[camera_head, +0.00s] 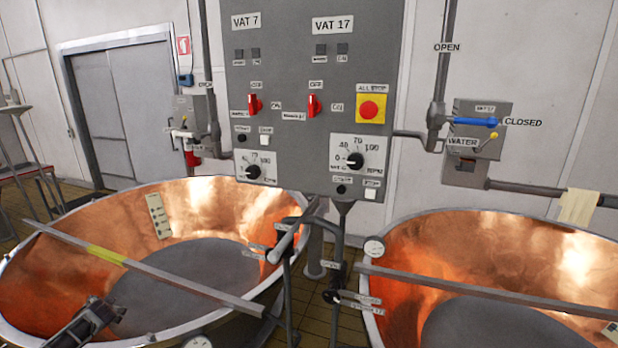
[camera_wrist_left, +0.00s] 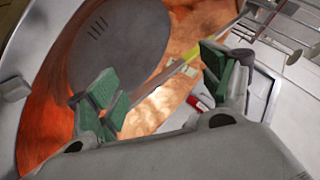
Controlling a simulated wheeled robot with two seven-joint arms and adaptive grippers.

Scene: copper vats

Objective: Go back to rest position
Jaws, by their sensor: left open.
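My left gripper (camera_head: 98,315) reaches in at the lower left of the head view, over the near side of the left copper vat (camera_head: 190,195). In the left wrist view, its two green-padded fingers (camera_wrist_left: 162,88) are spread wide apart with nothing between them. The vat's copper wall and a dark round surface show beyond the fingers. My right gripper is not in the head view.
A flat bar (camera_head: 160,272) with a yellow section crosses the left vat near the gripper. A second copper vat (camera_head: 530,250) stands at right. A grey control panel (camera_head: 310,90) with red switches stands behind, between the vats. Pipes and a valve (camera_head: 310,225) fill the gap.

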